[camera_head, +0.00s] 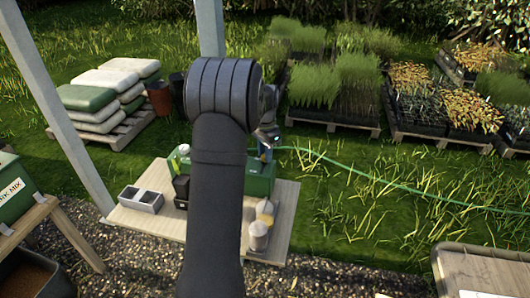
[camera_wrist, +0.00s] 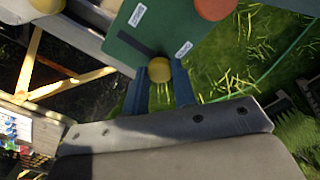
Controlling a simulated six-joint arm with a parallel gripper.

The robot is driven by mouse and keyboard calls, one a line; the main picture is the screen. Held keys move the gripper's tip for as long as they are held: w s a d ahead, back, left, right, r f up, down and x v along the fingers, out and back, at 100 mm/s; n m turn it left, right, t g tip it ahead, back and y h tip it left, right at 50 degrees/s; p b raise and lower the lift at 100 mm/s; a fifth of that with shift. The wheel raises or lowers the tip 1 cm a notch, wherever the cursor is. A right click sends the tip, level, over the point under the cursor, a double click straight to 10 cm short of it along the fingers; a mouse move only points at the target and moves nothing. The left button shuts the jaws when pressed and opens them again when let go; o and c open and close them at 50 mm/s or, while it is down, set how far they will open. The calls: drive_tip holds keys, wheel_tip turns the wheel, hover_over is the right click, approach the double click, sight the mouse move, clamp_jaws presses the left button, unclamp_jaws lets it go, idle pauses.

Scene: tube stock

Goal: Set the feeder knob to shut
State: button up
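In the wrist view a green panel (camera_wrist: 165,35) fills the upper middle. It bears two small white labels, one at upper left (camera_wrist: 137,14) and one at lower right (camera_wrist: 184,48), too small to read. A dark straight slot (camera_wrist: 128,42) runs across it towards a round yellow knob (camera_wrist: 160,70) at its lower edge. My gripper (camera_wrist: 160,75) has its two blue-grey fingers on either side of this knob; whether they touch it is unclear. In the head view my arm hides most of the green box (camera_head: 262,182), and my gripper (camera_head: 266,140) is small and partly hidden above it.
An orange-red disc (camera_wrist: 214,8) lies beyond the panel. A green hose (camera_head: 370,180) crosses the grass. Sacks (camera_head: 105,90) and plant trays (camera_head: 335,105) stand behind.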

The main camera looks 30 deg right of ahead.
clamp_jaws()
drive_tip(key=shift+s+a, duration=1.65)
drive_tip(key=shift+s, duration=0.05)
drive_tip(key=o, duration=0.8)
unclamp_jaws()
drive_tip(key=shift+s+a, duration=0.1)
drive_tip(key=shift+o, duration=0.2)
drive_tip(key=shift+r, duration=0.1)
drive_tip(key=shift+r, duration=0.4)
wheel_tip(320, 180, up, 16)
drive_tip(key=shift+r, duration=0.25)
